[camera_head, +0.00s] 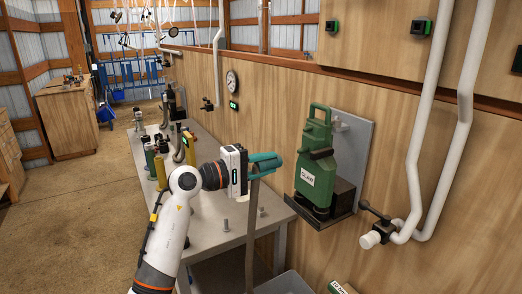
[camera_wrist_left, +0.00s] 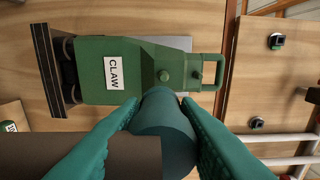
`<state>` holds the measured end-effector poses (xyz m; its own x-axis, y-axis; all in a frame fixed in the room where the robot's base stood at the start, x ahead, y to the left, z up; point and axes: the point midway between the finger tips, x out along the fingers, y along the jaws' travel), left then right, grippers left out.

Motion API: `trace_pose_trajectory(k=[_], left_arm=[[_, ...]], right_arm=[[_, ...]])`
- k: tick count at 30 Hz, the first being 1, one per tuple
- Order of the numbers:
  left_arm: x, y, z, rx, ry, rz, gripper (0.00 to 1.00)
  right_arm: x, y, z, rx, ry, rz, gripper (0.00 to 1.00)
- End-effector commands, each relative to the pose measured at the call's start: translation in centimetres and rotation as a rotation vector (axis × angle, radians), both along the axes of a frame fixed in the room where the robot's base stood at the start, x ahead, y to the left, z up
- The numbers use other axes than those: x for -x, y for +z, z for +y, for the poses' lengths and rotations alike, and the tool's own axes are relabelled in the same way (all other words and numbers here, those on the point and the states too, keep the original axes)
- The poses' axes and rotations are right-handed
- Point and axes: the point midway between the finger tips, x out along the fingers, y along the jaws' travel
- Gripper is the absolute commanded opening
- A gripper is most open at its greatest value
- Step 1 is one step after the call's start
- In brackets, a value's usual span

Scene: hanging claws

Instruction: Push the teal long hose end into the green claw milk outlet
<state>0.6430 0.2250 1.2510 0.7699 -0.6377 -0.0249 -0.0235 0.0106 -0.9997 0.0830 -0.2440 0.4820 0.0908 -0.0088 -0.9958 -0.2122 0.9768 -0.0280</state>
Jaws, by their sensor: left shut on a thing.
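The green claw (camera_head: 318,170) with a CLAW label is mounted upright on a grey wall plate. It also shows sideways in the left wrist view (camera_wrist_left: 135,55). My left gripper (camera_head: 272,163) has teal fingers shut on the teal long hose end (camera_wrist_left: 165,125), left of the claw in the head view. The dark hose (camera_head: 250,225) hangs down below the gripper. In the left wrist view the teal end points at the claw's body and overlaps its edge. Contact cannot be told. The milk outlet is not clearly seen. My right gripper is out of view.
A grey table (camera_head: 215,215) with bolts, bottles and tools runs along the wall at left. White pipes (camera_head: 415,140) with a valve (camera_head: 380,235) stand right of the claw. A grey bin (camera_head: 285,284) sits below.

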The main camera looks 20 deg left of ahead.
Motion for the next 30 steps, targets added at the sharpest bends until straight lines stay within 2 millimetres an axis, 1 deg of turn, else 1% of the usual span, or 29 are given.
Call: trace_pose_trajectory(k=[1, 4, 13, 19, 22, 30], left_arm=[[-0.2, 0.2, 0.6, 0.011, 0.016, -0.010, 0.00], [-0.4, 0.2, 1.1, 0.016, 0.030, -0.023, 0.00], [-0.4, 0.1, 1.1, 0.013, 0.030, -0.024, 0.00], [-0.3, -0.2, 1.3, 0.011, 0.032, -0.026, 0.00], [-0.9, 0.1, 0.7, 0.015, 0.029, -0.024, 0.00], [-3.1, 0.1, -1.0, 0.014, 0.030, -0.024, 0.00]], right_arm=[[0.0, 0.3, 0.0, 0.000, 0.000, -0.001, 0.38], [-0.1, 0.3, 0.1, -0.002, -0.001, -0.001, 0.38], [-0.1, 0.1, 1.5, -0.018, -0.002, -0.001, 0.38], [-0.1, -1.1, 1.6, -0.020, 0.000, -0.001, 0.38], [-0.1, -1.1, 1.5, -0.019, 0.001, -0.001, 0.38], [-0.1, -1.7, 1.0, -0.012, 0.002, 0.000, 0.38]])
